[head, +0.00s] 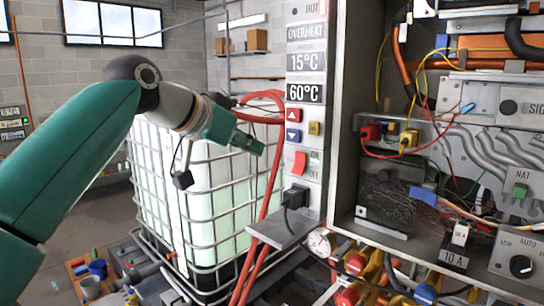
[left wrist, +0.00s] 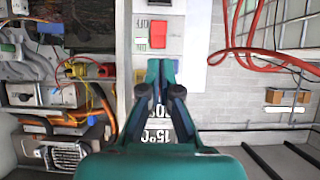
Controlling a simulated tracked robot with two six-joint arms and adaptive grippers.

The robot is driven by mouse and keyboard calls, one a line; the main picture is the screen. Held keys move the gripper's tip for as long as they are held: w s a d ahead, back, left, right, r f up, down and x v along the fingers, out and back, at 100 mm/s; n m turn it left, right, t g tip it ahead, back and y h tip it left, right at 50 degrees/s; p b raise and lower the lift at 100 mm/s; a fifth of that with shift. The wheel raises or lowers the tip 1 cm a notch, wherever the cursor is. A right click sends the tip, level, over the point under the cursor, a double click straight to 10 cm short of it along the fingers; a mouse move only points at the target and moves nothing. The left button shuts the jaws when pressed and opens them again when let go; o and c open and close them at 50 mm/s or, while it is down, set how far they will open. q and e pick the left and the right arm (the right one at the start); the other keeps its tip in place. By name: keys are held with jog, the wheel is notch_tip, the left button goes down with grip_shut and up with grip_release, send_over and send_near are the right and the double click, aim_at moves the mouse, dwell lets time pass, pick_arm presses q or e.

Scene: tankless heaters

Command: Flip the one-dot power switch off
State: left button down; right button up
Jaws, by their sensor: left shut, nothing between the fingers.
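A red rocker switch (head: 299,162) with ON and OFF lettering is on the narrow white control panel (head: 305,120). It also shows upside down in the left wrist view (left wrist: 157,33). I cannot make out any dots on it. My left gripper (head: 259,148) is shut and empty, to the left of the panel in the head view. In the left wrist view its fingertips (left wrist: 161,66) point towards the red switch, apart from it in the picture. My right gripper is not in view.
Red and blue arrow buttons (head: 293,125), a yellow button (head: 314,128) and temperature displays (head: 304,93) sit above the switch. A black plug (head: 295,197) is below it. Red hoses (head: 268,190) hang left of the panel. An open wired cabinet (head: 440,150) stands right.

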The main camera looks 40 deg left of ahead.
aim_at(296, 172)
pick_arm(q)
jog(key=p+x, duration=0.1)
jog(key=x, duration=1.2)
jog(key=shift+w+d+p, duration=0.1)
jog(key=shift+d+p, duration=0.05)
jog(key=shift+p, duration=0.15)
jog(key=shift+f, duration=0.15)
jog(key=shift+f+b, duration=0.1)
jog(key=shift+b, duration=0.3)
notch_tip(296, 172, down, 2)
jog(key=t+b, duration=0.3)
jog(key=b, duration=0.6)
jog(key=shift+w+h, duration=0.2)
jog(key=shift+h, duration=0.1)
jog(key=shift+w+r+p, duration=0.1)
jog(key=shift+r+p, duration=0.55)
jog(key=shift+s+f+b, duration=0.2)
jog(key=shift+s+b, duration=0.1)
jog(key=s+a+b, duration=0.1)
jog(key=s+b, duration=0.3)
jog(key=s, duration=0.9)
jog(key=shift+s, duration=0.3)
